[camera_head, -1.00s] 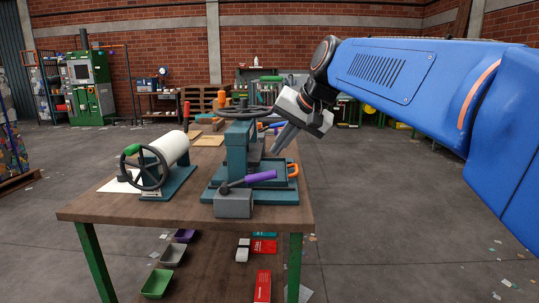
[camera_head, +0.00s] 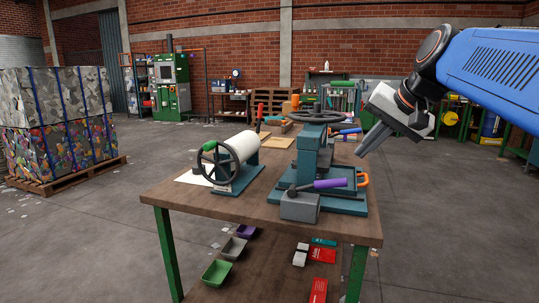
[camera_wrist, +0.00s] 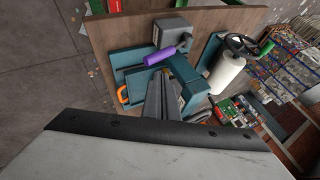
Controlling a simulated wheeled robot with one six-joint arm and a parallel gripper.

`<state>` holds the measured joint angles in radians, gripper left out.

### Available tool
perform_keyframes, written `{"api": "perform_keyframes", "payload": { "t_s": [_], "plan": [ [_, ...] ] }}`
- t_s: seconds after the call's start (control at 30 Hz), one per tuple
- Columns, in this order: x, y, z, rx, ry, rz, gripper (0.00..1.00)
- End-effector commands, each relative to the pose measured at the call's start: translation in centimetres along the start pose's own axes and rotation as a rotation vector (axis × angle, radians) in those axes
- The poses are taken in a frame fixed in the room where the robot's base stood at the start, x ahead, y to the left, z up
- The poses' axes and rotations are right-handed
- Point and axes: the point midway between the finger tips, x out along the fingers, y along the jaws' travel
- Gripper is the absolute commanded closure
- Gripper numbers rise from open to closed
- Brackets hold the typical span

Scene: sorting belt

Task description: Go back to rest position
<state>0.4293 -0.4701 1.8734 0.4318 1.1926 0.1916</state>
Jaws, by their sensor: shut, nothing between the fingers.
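My gripper (camera_head: 372,140) hangs at the end of my blue arm in the right of the head view. Its fingers are together with nothing between them, pointing down and left. They are near the right edge of the wooden workbench (camera_head: 185,200), above and to the right of the teal press (camera_head: 312,150). In the wrist view the closed fingers (camera_wrist: 168,97) show in front of the teal press, with its purple handle (camera_wrist: 160,56) to their upper left. I cannot tell how far the fingers are from the press.
A roller device with a white roll (camera_head: 238,147) stands on the bench, left of the press. Coloured bins (camera_head: 217,272) sit on the lower shelf. Strapped bales (camera_head: 60,130) rest on a pallet at left. The floor between bales and bench is largely clear.

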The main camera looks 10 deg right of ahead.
Motion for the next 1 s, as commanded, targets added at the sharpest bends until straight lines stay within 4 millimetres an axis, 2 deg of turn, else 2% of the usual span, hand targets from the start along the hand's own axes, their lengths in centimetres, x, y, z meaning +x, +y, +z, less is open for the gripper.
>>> {"api": "perform_keyframes", "payload": {
  "t_s": [0.07,0.17,0.33,0.5,0.6,0.7,0.83,1.0],
  "plan": [
    [0.3,0.2,0.6,-0.01,-0.005,0.004,1.0],
    [1.4,1.0,2.9,-0.053,-0.023,0.024,1.0],
    [5.2,4.3,9.9,-0.201,-0.077,0.088,1.0],
    [8.9,9.0,17.6,-0.392,-0.132,0.155,1.0],
    [10.8,11.9,21.4,-0.502,-0.16,0.185,1.0],
    [12.3,14.3,24.3,-0.593,-0.18,0.208,1.0],
    [13.4,16.4,26.6,-0.67,-0.196,0.224,1.0],
    [13.9,17.3,27.4,-0.702,-0.201,0.232,1.0]
  ]
}}
